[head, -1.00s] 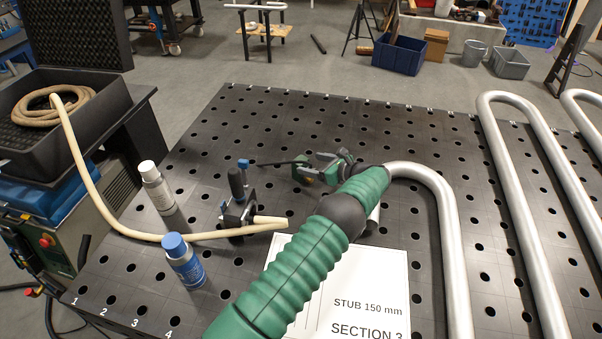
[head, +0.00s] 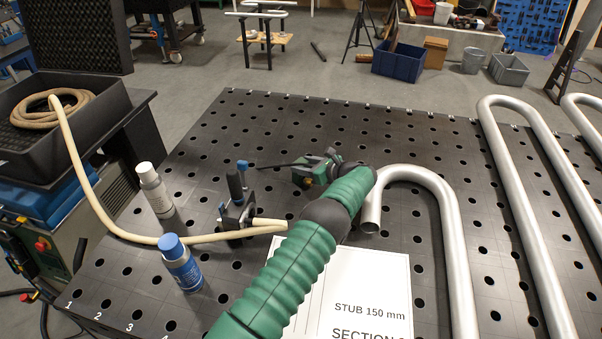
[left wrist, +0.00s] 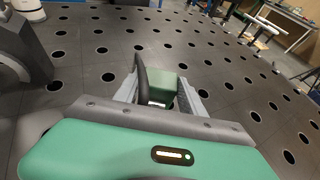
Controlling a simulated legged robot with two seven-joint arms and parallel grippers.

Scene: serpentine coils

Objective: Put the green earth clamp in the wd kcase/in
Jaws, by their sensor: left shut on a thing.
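The green earth clamp (head: 309,170) is above the black perforated table in the head view, with a dark cable or handle pointing left. My left gripper (head: 331,163) is shut on it; the fingers partly cover it. In the left wrist view the clamp shows as a green block (left wrist: 161,89) between the grey fingers. The open black case (head: 112,119) stands at the left, with a coiled beige hose (head: 50,105) in it and its foam-lined lid (head: 80,38) raised. My right gripper is not in view.
A white-capped bottle (head: 155,190), a blue-capped can (head: 182,266) and a small clamp stand (head: 236,205) holding the hose end stand at the table's left. A bent steel pipe (head: 437,195) lies right of my arm, near a white sheet (head: 365,290). The table's far middle is clear.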

